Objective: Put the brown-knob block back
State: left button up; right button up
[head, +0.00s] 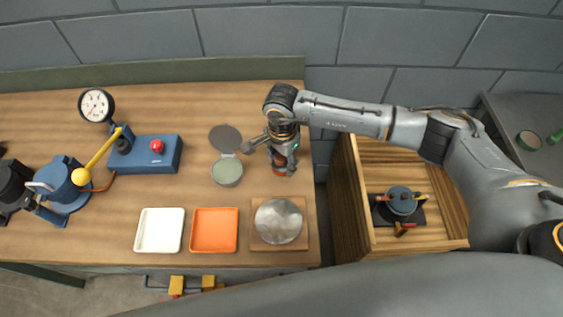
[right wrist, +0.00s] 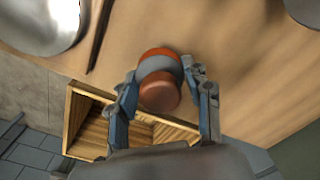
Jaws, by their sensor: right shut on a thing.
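My right gripper (head: 283,160) is over the back right part of the wooden worktop, fingers pointing down. In the right wrist view the right gripper (right wrist: 165,90) is shut on the brown-knob block (right wrist: 159,92), one finger at each side. The block has a rounded brown knob, a grey band and an orange-red part beyond it. In the head view only a bit of orange-red (head: 286,173) shows below the fingers. I cannot tell whether the block touches the worktop. My left gripper is not in view.
A round container (head: 227,172) with its lid open stands left of the gripper. A silver disc (head: 278,222) on a board, an orange tray (head: 214,231) and a white tray (head: 160,231) line the front. A wooden crate (head: 352,205) right of the worktop holds a blue-grey round casing (head: 401,201).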

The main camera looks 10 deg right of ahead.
jog(key=shift+s+f+p, duration=0.1)
jog(key=shift+f+p, duration=0.35)
jog(key=shift+f, duration=0.45)
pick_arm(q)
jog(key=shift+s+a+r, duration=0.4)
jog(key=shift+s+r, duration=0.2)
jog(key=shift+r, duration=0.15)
pick_arm(e)
jog(key=shift+a+f, duration=0.1)
jog(key=shift+f, duration=0.05)
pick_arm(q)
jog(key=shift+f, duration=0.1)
pick_arm(e)
jog(key=shift+f, duration=0.1)
jog(key=shift+f+b, duration=0.15)
jog(key=shift+b, duration=0.2)
jog(key=o, duration=1.1)
